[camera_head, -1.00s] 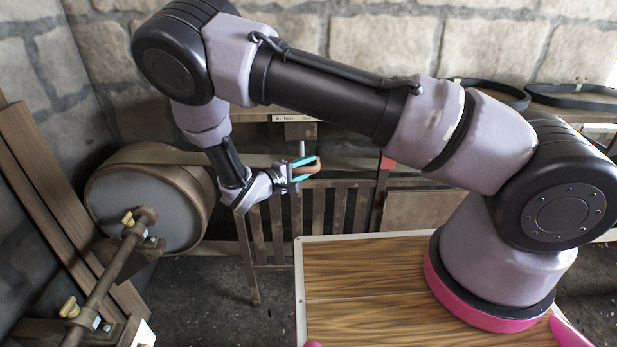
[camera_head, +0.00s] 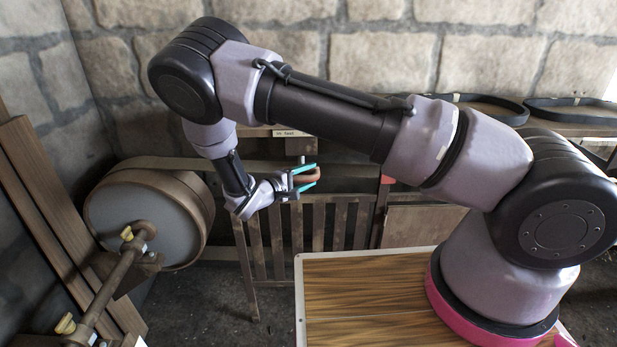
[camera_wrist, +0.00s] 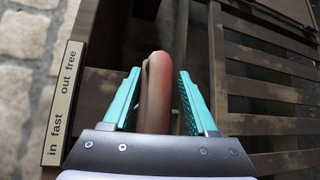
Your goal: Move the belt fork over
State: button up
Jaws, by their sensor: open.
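The belt fork's handle is a rounded brown wooden grip (camera_wrist: 156,95). In the wrist view it lies between the two teal fingers of my gripper (camera_wrist: 158,98), with a narrow gap at each side. In the head view my gripper (camera_head: 306,178) is at the wooden handle (camera_head: 313,174), in front of the slatted wooden frame. My gripper is open around the handle. A label plate (camera_wrist: 62,103) beside it reads "in fast" and "out free". The rest of the fork is hidden.
A large drum pulley (camera_head: 150,215) with a belt and a shaft (camera_head: 110,275) stand at the left. A slatted wooden gate (camera_head: 300,240) is below the gripper. Black belts (camera_head: 575,108) lie on a shelf at the right.

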aim_at(296, 180)
jog(key=v, duration=1)
jog(key=shift+s+a, duration=0.2)
jog(key=shift+s, duration=0.1)
jog(key=shift+r, duration=0.1)
jog(key=s+d+r+m+g+y, duration=0.2)
jog(key=d+r+m+g+y, duration=0.65)
jog(key=d+r, duration=1.1)
jog(key=s+d+r+m+t+y, duration=0.2)
jog(key=s+d+r+m, duration=0.1)
jog(key=s+r, duration=0.4)
jog(key=s+d+r+m+t+y, duration=0.2)
jog(key=s+d+r, duration=0.3)
jog(key=r, duration=0.7)
jog(key=shift+s+d+r+m+t+y, duration=0.2)
jog(key=shift+s+r+m+t+y, duration=0.2)
jog(key=shift+s+y, duration=0.65)
jog(key=shift+s, duration=0.1)
